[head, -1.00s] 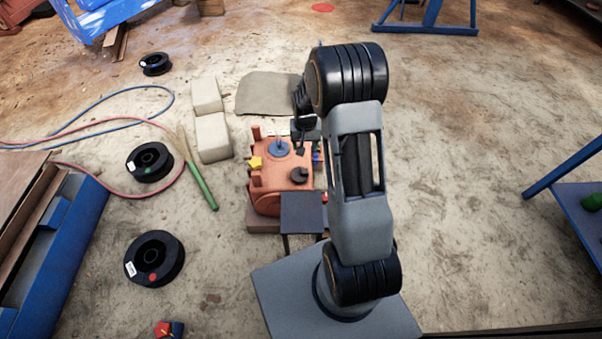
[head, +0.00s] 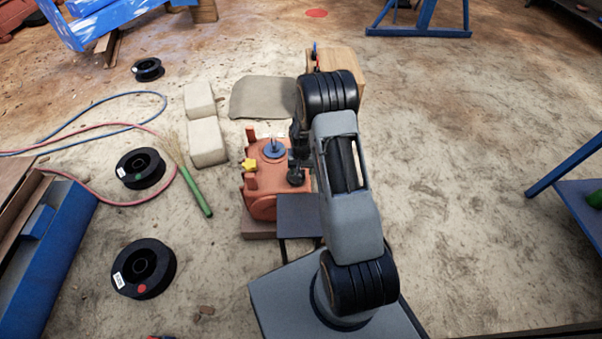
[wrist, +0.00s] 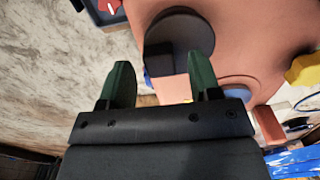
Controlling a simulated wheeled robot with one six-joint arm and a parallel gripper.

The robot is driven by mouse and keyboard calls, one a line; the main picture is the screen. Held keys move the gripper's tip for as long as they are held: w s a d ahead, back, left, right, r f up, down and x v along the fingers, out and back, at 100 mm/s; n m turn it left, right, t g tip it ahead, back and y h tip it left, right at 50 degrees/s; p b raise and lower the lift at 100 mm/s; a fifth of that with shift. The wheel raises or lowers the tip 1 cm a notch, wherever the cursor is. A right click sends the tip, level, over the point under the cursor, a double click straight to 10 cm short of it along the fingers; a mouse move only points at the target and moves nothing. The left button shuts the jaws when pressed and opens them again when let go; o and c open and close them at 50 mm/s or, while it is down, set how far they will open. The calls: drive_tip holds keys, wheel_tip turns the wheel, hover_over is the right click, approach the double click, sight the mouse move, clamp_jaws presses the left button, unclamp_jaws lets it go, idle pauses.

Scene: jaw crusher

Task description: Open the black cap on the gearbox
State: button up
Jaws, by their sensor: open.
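The orange gearbox (head: 262,207) stands on the floor left of my arm in the head view, and fills the upper right of the wrist view (wrist: 260,45). Its black cap (head: 296,178) is on top, partly covered by my gripper. In the wrist view the cap (wrist: 188,32) is a dark round disc with a block-like tab (wrist: 159,60). My gripper (wrist: 160,70) is open, its two green fingers apart. The tab appears between the fingertips in the picture; I cannot tell whether they touch it. In the head view my gripper (head: 296,160) is right at the cap.
A blue round part (head: 273,151) and a yellow knob (head: 250,165) are also on the gearbox. A wooden box (head: 348,62) stands behind my arm. Pale blocks (head: 207,142), a green-handled broom (head: 197,192) and black spools (head: 143,268) lie left.

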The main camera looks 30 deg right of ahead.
drive_tip(key=shift+f, duration=0.45)
drive_tip(key=shift+c, duration=0.3)
clamp_jaws()
